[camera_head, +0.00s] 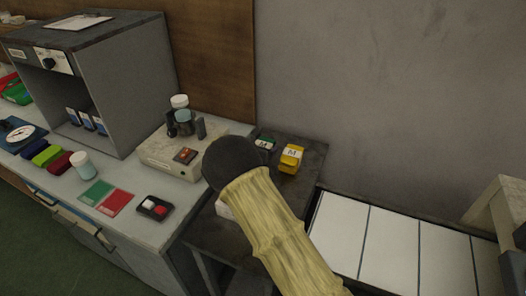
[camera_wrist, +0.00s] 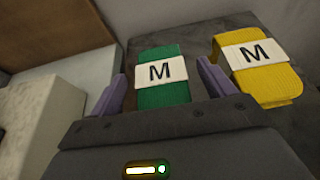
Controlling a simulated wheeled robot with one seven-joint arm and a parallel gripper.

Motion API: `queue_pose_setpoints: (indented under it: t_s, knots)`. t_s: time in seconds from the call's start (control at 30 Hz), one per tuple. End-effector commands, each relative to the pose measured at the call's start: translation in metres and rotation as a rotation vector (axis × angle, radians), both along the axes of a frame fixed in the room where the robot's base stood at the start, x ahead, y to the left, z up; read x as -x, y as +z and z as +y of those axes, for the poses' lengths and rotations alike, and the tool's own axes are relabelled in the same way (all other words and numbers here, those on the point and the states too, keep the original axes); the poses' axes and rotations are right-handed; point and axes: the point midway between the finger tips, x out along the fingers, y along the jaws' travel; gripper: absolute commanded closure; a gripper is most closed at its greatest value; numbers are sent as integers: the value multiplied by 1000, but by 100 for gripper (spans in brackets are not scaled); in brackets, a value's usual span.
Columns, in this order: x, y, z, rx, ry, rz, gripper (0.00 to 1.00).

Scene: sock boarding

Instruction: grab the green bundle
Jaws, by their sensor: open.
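The green bundle (camera_wrist: 178,92) has a white band marked M and lies on the dark side table. In the wrist view it sits between the two purple fingers of my gripper (camera_wrist: 160,88), which are spread apart. I cannot tell how far down the fingers reach beside it. In the head view only a small part of the green bundle (camera_head: 265,143) shows, behind my arm. My fingers are hidden there by the arm.
A yellow bundle (camera_wrist: 270,84), also banded M, lies just right of the green one, near my right finger. A beige device (camera_head: 165,158) stands left of the side table (camera_head: 309,158). White panels (camera_head: 390,242) lie at right. A wall rises behind.

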Motion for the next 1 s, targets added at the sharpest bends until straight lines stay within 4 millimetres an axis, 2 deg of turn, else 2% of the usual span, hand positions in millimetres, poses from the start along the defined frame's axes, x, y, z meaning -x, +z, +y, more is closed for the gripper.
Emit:
queue_pose_setpoints:
  t_s: [0.1,0.3,0.37,0.67,0.83,1.0]
  knots:
    - [0,0,0,0,0,0,20]
    - [0,0,0,0,0,0,59]
    - [0,0,0,0,0,0,69]
    - [0,4,0,-1,-1,-3,69]
    - [0,24,1,-3,0,-4,69]
    - [0,58,1,-3,1,-5,69]
